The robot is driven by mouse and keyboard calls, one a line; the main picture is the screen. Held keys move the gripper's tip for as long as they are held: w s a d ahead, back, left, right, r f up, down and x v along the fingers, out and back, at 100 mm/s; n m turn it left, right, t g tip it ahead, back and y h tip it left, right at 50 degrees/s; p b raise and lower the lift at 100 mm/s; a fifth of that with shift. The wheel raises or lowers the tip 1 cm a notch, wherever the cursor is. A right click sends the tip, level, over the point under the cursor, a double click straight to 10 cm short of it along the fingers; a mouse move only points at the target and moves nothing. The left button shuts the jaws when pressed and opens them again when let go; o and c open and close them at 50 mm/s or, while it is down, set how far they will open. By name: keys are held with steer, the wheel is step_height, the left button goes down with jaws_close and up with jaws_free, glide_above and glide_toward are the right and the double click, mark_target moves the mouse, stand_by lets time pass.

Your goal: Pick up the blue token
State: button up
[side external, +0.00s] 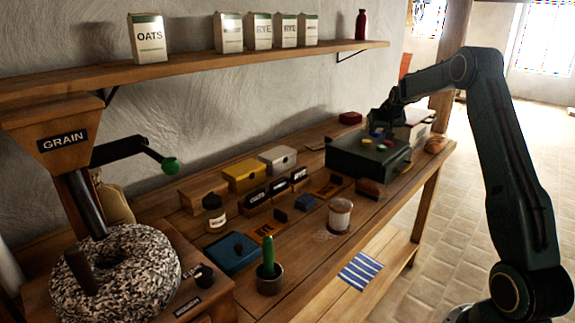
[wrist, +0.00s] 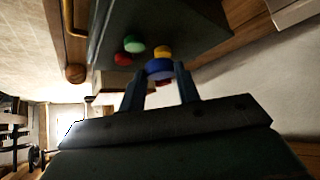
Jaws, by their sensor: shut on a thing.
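In the wrist view the blue token (wrist: 159,68) is a small round disc between the fingertips of my gripper (wrist: 163,72), which is shut on it. A yellow token (wrist: 162,51) lies just beyond it, with a green token (wrist: 134,44) and a red token (wrist: 122,59) to the left. Another red piece shows partly behind the blue token. The tokens are over the dark green box (wrist: 190,20). In the side view my gripper (side external: 380,122) is low above that box (side external: 345,161). Whether the blue token touches the lid is unclear.
A white box (side external: 415,125) and a round brown thing (side external: 436,145) stand beyond the green box. A red box (side external: 350,118) is behind it. Yellow (side external: 245,177) and grey (side external: 278,159) boxes and a jar (side external: 340,215) stand nearer. A shelf (side external: 200,65) runs along the wall.

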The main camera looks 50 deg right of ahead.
step_height(320, 180, up, 13)
steer(key=shift+f, duration=0.15)
steer(key=shift+f, duration=0.1)
stand_by(0.7)
